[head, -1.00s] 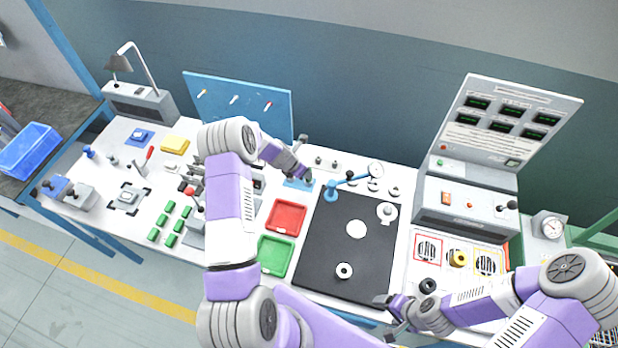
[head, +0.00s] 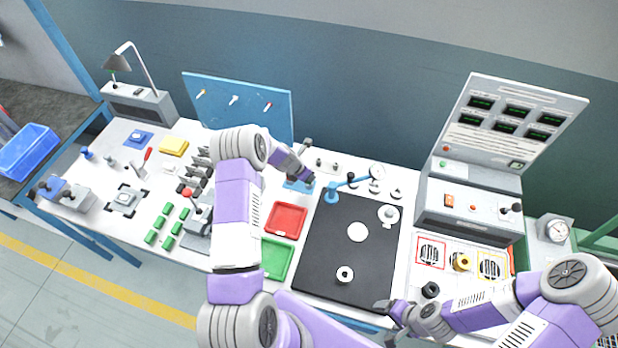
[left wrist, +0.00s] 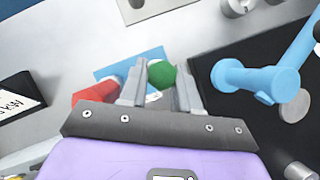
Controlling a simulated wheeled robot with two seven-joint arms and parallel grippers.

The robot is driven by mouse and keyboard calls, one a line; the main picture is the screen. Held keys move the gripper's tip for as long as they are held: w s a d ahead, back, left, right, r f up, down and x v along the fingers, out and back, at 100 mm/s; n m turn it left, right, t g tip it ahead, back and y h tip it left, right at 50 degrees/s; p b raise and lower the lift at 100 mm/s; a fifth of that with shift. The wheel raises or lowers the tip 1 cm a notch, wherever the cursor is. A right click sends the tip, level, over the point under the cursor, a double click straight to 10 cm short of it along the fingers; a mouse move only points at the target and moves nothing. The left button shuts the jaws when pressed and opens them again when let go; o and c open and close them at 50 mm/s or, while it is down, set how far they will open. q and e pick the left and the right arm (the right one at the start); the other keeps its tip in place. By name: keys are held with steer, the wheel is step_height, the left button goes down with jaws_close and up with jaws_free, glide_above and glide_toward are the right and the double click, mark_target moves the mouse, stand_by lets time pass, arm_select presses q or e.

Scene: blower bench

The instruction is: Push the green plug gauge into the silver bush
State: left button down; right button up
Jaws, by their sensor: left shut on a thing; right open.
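My left gripper (head: 309,182) is over the blue plate (head: 297,186) behind the black mat. The left wrist view shows its two fingers on either side of the round green top of the plug gauge (left wrist: 162,74), shut on it. The gauge's lower part is hidden, so I cannot tell whether it is clear of the plate. A pale silver ring with a dark hole (head: 345,274), perhaps the silver bush, lies on the front of the mat, apart from both grippers. My right gripper (head: 388,320) is open and empty at the bench's front edge.
The black mat (head: 325,245) also bears a white disc (head: 357,232) and a flanged pale part (head: 388,214). A blue stand with an arm (head: 331,193) rises close right of my left gripper. Red (head: 286,221) and green trays (head: 277,260) lie left of the mat.

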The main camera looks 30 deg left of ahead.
arm_select(q)
steer(key=shift+r+p, duration=2.05)
steer(key=shift+r, duration=0.6)
steer(key=shift+s+f, duration=0.1)
